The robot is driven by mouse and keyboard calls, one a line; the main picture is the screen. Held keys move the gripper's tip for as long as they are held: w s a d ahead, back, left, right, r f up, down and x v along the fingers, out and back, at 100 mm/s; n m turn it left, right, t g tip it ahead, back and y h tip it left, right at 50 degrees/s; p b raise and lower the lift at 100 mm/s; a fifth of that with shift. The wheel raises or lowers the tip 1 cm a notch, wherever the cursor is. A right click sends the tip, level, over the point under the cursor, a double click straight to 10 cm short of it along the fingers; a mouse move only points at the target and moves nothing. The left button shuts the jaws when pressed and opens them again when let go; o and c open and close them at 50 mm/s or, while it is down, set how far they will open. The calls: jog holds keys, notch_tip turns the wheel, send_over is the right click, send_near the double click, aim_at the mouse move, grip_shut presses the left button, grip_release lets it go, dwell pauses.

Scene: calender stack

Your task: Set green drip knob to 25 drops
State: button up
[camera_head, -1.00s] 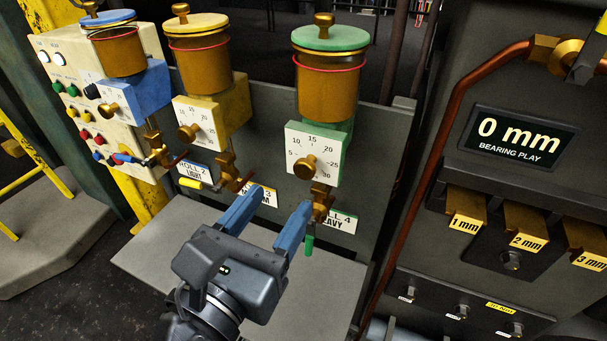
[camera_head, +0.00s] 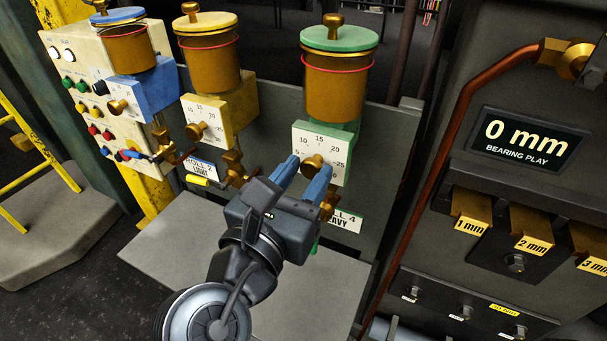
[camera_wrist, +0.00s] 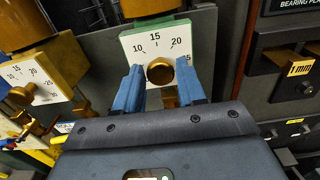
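The green drip unit is at the centre right of the head view, with a green lid, an amber reservoir (camera_head: 337,90) and a white dial plate (camera_head: 318,138) numbered 10, 15, 20, 25. Its round brass knob (camera_head: 313,165) sits low on the plate; it is also central in the wrist view (camera_wrist: 160,71). I cannot make out where the knob points. My gripper (camera_head: 307,166) is open, its blue fingers on either side of the knob. In the wrist view, gaps show between the fingers and the knob. The fingers hide part of the dial's lower numbers.
A yellow drip unit (camera_head: 209,72) and a blue one (camera_head: 128,48) stand to the left with similar knobs. Brass valves hang below the units, above a grey ledge (camera_head: 185,250). A copper pipe (camera_head: 452,140) and a "0 mm" display (camera_head: 523,138) are at right.

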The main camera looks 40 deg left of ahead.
jog(key=c, duration=0.6)
jog(key=shift+c, duration=0.2)
jog(key=shift+m, duration=0.3)
